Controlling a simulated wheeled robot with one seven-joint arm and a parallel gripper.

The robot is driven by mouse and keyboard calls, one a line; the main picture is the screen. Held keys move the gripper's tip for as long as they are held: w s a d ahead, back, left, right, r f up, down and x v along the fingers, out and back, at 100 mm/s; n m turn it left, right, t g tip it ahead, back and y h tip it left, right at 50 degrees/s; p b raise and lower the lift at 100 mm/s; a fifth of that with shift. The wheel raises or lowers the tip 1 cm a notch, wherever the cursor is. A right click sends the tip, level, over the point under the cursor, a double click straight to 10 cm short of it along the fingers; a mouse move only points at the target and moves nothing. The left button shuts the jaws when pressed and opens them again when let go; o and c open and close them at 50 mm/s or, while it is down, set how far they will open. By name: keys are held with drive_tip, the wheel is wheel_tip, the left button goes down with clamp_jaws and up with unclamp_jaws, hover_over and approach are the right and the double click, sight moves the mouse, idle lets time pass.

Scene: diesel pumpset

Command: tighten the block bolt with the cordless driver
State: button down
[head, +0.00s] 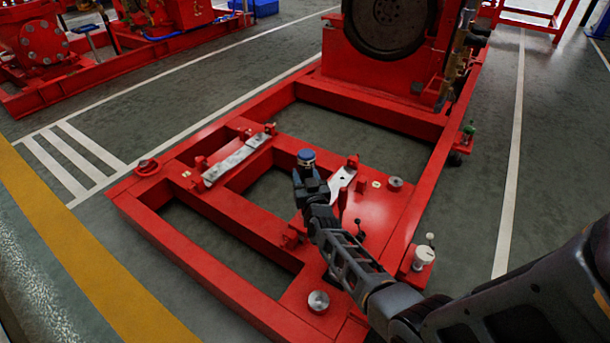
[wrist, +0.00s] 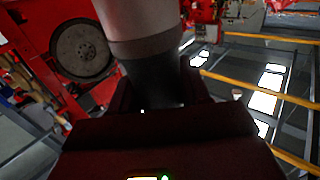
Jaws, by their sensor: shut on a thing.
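My gripper (head: 310,183) is above the red base frame, left of a light metal plate in the head view. It is shut on a blue-topped tool (head: 306,157), seemingly the cordless driver. In the wrist view a pale grey cylinder with a dark lower part (wrist: 142,25) rises between the jaws (wrist: 158,92); its far end is out of view. A long silver bar (head: 237,160) lies on the frame to the left. The light plate (head: 341,182) lies just right of my gripper. I cannot tell which bolt is the block bolt.
The red frame (head: 240,285) has open gaps showing floor. A red machine with a dark flywheel (head: 388,22) stands at the back.

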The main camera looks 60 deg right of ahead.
drive_tip(key=shift+f+b, duration=0.55)
drive_tip(key=shift+f, duration=0.2)
idle(2.4)
drive_tip(key=shift+r+p, duration=2.6)
drive_tip(key=shift+r, duration=0.2)
